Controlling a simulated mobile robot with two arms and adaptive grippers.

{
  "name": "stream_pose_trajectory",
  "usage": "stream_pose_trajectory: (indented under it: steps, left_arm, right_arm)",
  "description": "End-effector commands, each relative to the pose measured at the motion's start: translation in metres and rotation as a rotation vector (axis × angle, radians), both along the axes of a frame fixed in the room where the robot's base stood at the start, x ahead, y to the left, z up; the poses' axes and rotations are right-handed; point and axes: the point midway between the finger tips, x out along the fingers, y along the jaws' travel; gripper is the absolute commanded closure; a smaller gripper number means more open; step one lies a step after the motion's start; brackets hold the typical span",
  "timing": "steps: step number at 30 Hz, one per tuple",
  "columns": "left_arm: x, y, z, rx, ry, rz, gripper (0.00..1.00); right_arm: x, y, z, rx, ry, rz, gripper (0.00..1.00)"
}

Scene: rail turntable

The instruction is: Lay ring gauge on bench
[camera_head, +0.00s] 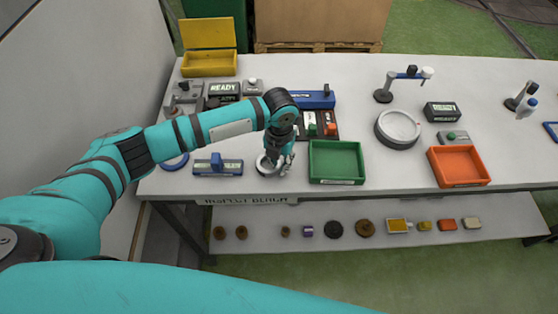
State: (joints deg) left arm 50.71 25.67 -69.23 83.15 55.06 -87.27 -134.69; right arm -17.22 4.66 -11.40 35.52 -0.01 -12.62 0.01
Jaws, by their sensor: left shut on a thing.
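My left gripper (277,163) reaches down from above at the bench's front edge, left of the green tray. It is shut on a silver ring, the ring gauge (264,170), which is partly hidden by the fingers. The ring is at or just above the bench top; I cannot tell whether it touches. The bench (350,80) is a long light-grey table with an inspection label on its front. My right gripper is not in view.
A green tray (336,163) stands close to the right of the gripper, and a blue-and-grey fixture (217,167) to its left. An orange tray (458,166) and a round grey dish (397,129) stand further right. Several small parts lie on the lower shelf (270,244).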

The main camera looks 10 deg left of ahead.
Motion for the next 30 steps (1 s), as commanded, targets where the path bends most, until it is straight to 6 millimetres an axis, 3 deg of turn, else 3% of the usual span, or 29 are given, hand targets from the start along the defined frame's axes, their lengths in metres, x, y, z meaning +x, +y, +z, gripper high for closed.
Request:
stream_pose_trajectory:
  steps: [1,2,6,17,20,30]
  left_arm:
    - [0.0,0.0,0.0,0.0,-0.001,0.0,1.0]
    - [0.0,0.0,0.0,0.0,0.0,0.0,0.83]
    - [0.0,0.0,0.0,0.0,0.0,0.001,0.65]
    - [0.001,0.0,0.005,0.0,-0.001,0.0,0.64]
    - [0.001,0.0,0.017,-0.001,-0.004,-0.001,0.64]
    - [0.001,-0.001,0.087,-0.001,-0.004,0.0,0.64]
  right_arm:
    - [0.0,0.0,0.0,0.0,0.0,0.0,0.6]
    - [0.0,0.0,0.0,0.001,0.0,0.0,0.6]
    - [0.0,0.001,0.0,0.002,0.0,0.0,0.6]
    - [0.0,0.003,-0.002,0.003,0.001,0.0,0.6]
    - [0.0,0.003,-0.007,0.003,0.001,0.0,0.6]
    - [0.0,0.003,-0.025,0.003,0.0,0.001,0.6]
